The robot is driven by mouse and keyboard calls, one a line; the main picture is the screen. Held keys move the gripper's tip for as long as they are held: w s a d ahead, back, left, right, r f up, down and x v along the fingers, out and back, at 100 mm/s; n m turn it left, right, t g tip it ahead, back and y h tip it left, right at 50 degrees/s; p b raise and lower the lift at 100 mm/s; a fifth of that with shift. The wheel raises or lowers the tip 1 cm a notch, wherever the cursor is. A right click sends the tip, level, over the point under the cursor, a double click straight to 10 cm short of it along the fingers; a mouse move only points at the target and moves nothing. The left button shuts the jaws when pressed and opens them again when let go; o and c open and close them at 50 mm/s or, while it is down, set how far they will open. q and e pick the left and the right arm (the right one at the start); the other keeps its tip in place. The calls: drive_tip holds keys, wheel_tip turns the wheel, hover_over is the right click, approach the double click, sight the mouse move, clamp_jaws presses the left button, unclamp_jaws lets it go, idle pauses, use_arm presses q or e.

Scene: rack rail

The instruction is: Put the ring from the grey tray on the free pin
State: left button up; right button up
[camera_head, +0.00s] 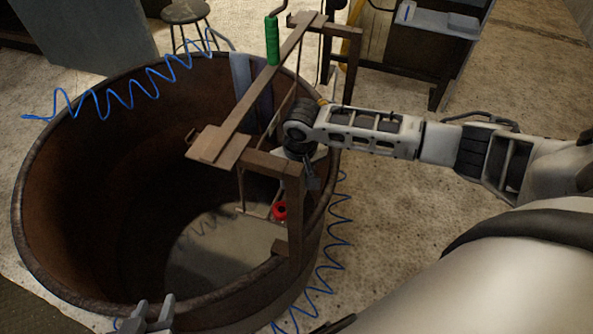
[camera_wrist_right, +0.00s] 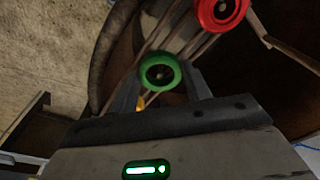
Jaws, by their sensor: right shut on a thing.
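A green ring (camera_wrist_right: 159,73) sits between the fingers of my right gripper (camera_wrist_right: 160,88) in the right wrist view, and the gripper is shut on it. Its centre is dark. A red ring (camera_wrist_right: 220,12) lies beyond it, above and to the right, apart from the green one. In the head view the red ring (camera_head: 280,211) is low at the rack, below my right gripper (camera_head: 312,183); the green ring is hidden there. My left gripper (camera_head: 154,302) is open and empty at the bottom edge. I cannot clearly make out the grey tray or a free pin.
A brown rack frame (camera_head: 238,135) with a green handle (camera_head: 272,42) spans the rim of a large rusty round tub (camera_head: 75,275). Blue coiled hoses (camera_head: 105,100) hang around the tub. A stool (camera_head: 185,14) and a dark cabinet (camera_head: 425,45) stand behind.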

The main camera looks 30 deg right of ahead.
drive_tip(key=shift+f, duration=0.1)
idle(0.3)
drive_tip(key=o, duration=1.1)
drive_tip(key=shift+c, duration=0.2)
use_arm(q)
drive_tip(key=shift+a+r+p, duration=0.15)
drive_tip(key=shift+r+p, duration=0.3)
drive_tip(key=shift+p, duration=0.5)
use_arm(e)
wheel_tip(320, 180, up, 16)
drive_tip(key=s, duration=0.2)
